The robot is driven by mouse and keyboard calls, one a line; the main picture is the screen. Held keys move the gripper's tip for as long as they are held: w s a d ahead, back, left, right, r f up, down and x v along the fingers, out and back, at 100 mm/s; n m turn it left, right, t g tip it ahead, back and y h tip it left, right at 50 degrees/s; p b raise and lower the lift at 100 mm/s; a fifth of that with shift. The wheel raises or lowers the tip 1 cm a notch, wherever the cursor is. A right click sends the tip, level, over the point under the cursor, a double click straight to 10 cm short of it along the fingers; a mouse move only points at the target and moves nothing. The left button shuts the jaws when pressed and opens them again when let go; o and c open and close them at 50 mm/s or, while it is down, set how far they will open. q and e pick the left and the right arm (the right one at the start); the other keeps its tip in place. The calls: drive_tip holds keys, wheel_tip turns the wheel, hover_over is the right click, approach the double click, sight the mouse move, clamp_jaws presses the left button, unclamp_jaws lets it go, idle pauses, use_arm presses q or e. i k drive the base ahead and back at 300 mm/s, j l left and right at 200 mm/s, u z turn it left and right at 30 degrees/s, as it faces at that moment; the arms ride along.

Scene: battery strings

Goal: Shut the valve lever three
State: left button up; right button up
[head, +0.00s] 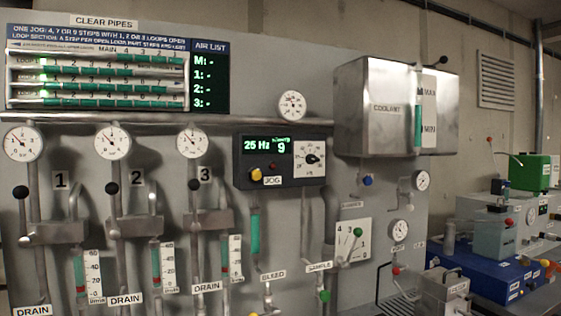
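The label 3 (205,174) marks the third pipe on the grey wall panel. Just below and left of it is valve lever three (193,189), with a black ball knob, standing roughly upright above its grey valve body (212,220). Lever one (20,191) and lever two (112,189) also have black knobs and stand much the same way beside labels 1 and 2. A round gauge (192,142) is above lever three, and a tube with a scale (235,258) is to its lower right. Neither gripper shows in the head view.
A control box with a green display (280,161) is right of the levers. A steel coolant tank (395,110) juts out at upper right. A DRAIN label (207,287) is below lever three. Blue and green equipment (490,275) stands at the right.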

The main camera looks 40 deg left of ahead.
sight(194, 184)
drive_tip(key=u, duration=1.9)
